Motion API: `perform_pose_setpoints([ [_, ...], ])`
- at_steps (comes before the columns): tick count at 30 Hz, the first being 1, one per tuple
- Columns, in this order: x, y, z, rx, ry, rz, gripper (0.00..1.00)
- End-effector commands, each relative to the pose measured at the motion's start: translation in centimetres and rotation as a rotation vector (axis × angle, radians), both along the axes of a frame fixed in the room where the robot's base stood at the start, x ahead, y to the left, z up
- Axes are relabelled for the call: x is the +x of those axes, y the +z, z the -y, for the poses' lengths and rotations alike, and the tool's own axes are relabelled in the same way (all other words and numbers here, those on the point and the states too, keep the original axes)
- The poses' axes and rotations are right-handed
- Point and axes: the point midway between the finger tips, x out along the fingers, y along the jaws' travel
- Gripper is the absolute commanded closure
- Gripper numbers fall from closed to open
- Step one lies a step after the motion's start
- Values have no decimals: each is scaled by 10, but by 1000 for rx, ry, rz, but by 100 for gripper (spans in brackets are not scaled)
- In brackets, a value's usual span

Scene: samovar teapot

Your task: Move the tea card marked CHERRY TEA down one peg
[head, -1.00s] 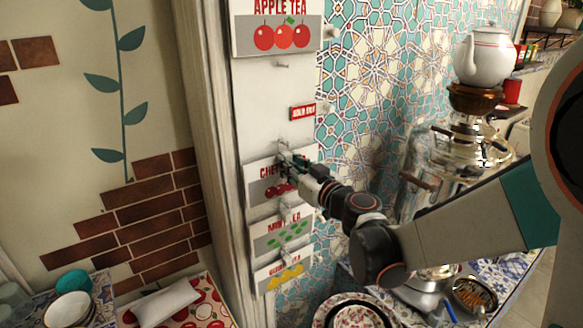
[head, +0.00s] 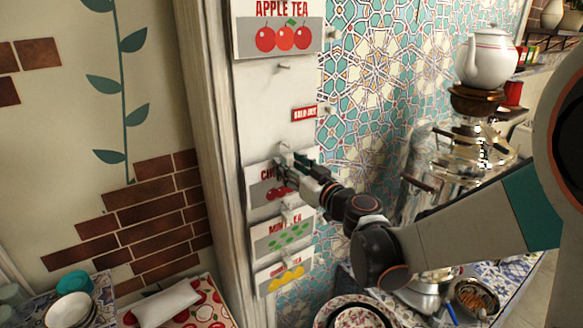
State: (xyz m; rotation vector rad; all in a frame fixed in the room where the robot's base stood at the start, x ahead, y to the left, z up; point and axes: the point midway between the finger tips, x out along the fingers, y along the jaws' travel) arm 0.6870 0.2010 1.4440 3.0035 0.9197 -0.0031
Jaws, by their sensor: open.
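The CHERRY TEA card (head: 259,192) hangs on the white board, with its lettering partly hidden behind my gripper. My gripper (head: 284,163) is open at the upper part of this card; I cannot tell whether it touches it. The MINT TEA card (head: 268,239) hangs directly below, close under the cherry card. A card with yellow fruit (head: 283,276) hangs below that. The APPLE TEA card (head: 278,37) is at the top of the board. Pegs near the cherry card are mostly hidden by my gripper.
A bare peg (head: 284,67) shows under the apple card, and a small red sign (head: 304,113) is on the board's right edge. A samovar (head: 462,150) with a white teapot (head: 488,57) stands at right. Bowls (head: 70,308) and a patterned plate (head: 352,308) are below.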

Motion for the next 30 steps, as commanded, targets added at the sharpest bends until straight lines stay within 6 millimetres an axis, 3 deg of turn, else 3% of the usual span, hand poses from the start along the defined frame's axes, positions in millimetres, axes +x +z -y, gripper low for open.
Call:
perform_pose_setpoints([
  [8,-17,0,13,0,-3,0,57],
  [21,-85,0,59,0,-3,0,57],
  [27,-99,-2,66,-1,0,-4,57],
  [30,-107,-14,65,-12,12,-33,57],
])
